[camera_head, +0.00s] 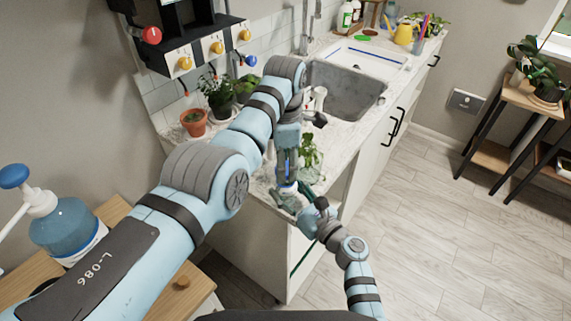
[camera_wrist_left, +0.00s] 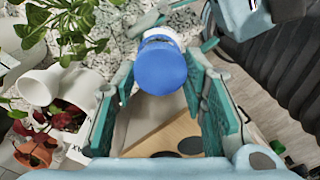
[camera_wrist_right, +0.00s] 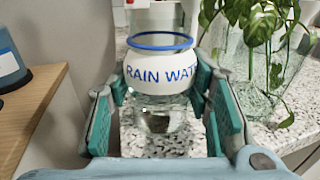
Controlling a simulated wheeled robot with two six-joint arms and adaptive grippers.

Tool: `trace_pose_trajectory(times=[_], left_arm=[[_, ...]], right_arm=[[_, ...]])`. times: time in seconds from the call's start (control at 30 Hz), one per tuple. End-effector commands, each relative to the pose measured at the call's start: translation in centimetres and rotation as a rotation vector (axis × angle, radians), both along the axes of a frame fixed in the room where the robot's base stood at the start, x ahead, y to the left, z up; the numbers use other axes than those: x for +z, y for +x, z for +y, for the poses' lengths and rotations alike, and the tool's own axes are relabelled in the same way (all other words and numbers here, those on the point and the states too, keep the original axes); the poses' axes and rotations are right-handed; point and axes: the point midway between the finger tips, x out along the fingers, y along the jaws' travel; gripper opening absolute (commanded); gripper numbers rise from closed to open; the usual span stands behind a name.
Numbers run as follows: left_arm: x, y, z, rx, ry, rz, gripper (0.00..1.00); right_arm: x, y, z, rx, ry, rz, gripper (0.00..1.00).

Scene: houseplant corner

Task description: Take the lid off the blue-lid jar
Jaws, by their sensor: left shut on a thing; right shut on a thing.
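The blue lid (camera_wrist_left: 160,70) sits between the fingers of my left gripper (camera_head: 287,181), which is shut on it from above. A white part of the jar shows just beyond the lid in the left wrist view; I cannot tell whether lid and jar touch. The clear jar (camera_wrist_right: 160,75), with a white "RAIN WAT…" band and a blue ring, stands upright between the fingers of my right gripper (camera_head: 305,197), shut around its middle. The jar's top is cut off in the right wrist view, and my grippers largely hide it in the head view.
A leafy plant (camera_wrist_right: 258,25) in a glass vessel stands close right of the jar on the speckled worktop (camera_wrist_right: 170,145). White pipe-like pieces (camera_wrist_left: 45,85) and a terracotta pot (camera_head: 194,122) are nearby. The sink (camera_head: 345,90) lies behind; a pump bottle (camera_head: 68,228) stands front left.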

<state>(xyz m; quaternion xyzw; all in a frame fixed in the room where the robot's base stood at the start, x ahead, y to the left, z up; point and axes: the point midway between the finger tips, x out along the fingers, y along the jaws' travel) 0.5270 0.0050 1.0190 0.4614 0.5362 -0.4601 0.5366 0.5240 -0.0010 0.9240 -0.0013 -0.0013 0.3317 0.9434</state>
Motion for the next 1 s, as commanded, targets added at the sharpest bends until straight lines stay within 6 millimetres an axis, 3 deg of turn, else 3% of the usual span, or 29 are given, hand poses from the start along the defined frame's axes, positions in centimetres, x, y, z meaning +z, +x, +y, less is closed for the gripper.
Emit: trace_pose_trajectory(times=[0.13,0.37,0.53,0.57,0.7,1.0], left_arm=[[0.4,0.1,0.0,0.0,-0.001,-0.002,0.05],[3.8,0.0,0.0,0.001,-0.001,-0.003,0.05],[4.0,0.0,0.0,0.001,-0.001,-0.001,0.05],[4.0,0.0,0.0,0.001,-0.001,-0.001,0.05],[4.0,0.0,0.0,0.001,-0.001,-0.001,0.05],[4.0,0.0,0.0,0.001,0.0,-0.001,0.05]], right_arm=[[-0.6,-0.2,-0.1,0.0,-0.007,0.009,0.0],[-0.6,-0.2,0.0,0.001,-0.007,0.009,0.0],[-0.5,-0.2,0.0,0.001,-0.007,0.009,0.0],[-0.5,-0.2,0.0,0.001,-0.007,0.009,0.47],[-0.4,-0.1,0.0,0.001,-0.004,0.006,0.69],[-0.1,-0.1,0.0,0.001,-0.001,0.002,0.69]])
